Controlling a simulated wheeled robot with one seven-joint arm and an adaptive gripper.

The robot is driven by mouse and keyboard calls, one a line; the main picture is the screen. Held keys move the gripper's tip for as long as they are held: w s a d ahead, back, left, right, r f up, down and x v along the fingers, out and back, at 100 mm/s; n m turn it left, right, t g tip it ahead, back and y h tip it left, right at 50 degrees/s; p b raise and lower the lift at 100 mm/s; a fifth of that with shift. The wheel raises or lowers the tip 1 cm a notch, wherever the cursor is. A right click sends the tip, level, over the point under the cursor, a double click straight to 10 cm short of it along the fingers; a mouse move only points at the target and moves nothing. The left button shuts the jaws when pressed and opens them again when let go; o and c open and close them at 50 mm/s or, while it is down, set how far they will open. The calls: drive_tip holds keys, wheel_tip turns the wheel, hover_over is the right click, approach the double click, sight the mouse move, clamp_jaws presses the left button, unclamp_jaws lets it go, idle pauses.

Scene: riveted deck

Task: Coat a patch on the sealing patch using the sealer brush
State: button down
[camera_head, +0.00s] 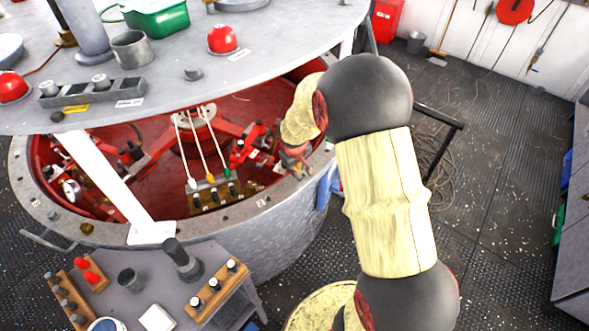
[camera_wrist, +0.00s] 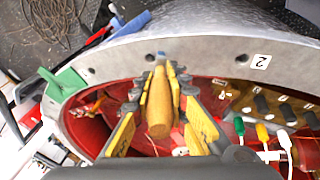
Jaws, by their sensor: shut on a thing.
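My gripper (camera_head: 296,165) reaches down at the right rim of the round red-lined pit, partly hidden by my arm in the head view. In the wrist view my gripper (camera_wrist: 161,78) has its yellow-padded fingers on either side of a tapered, wooden-coloured handle (camera_wrist: 159,108), and is shut on it. The handle looks like that of the sealer brush; its bristles cannot be made out. It is over the pit, near the grey rim (camera_wrist: 205,50). I cannot pick out the sealing patch for certain in either view.
A grey upper deck (camera_head: 290,60) overhangs the pit. A low side table (camera_head: 135,260) holds a dark cup, a white square (camera_head: 157,318) and racks of pegs. Three cables with white, yellow and green ends hang in the pit by a block (camera_head: 218,195). Dark floor lies open at right.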

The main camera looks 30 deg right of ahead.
drive_tip(key=shift+w+d+p, duration=1.15)
drive_tip(key=shift+d+p, duration=0.7)
drive_tip(key=shift+d, duration=2.6)
drive_tip(key=shift+s+a+b, duration=0.3)
drive_tip(key=shift+a+b, duration=0.4)
drive_tip(key=shift+a, duration=0.45)
drive_tip(key=shift+s+a+b, duration=0.3)
drive_tip(key=shift+a+b, duration=0.45)
drive_tip(key=shift+a, duration=0.4)
drive_tip(key=shift+s+a+b, duration=0.3)
drive_tip(key=shift+a+b, duration=0.4)
drive_tip(key=shift+a, duration=0.45)
drive_tip(key=s+a+b, duration=0.1)
drive_tip(key=a+b, duration=0.2)
drive_tip(key=a, duration=0.3)
drive_tip(key=shift+s+a+b, duration=0.25)
drive_tip(key=shift+s+b, duration=0.1)
drive_tip(key=shift+r+p, duration=2.1)
drive_tip(key=shift+r, duration=0.85)
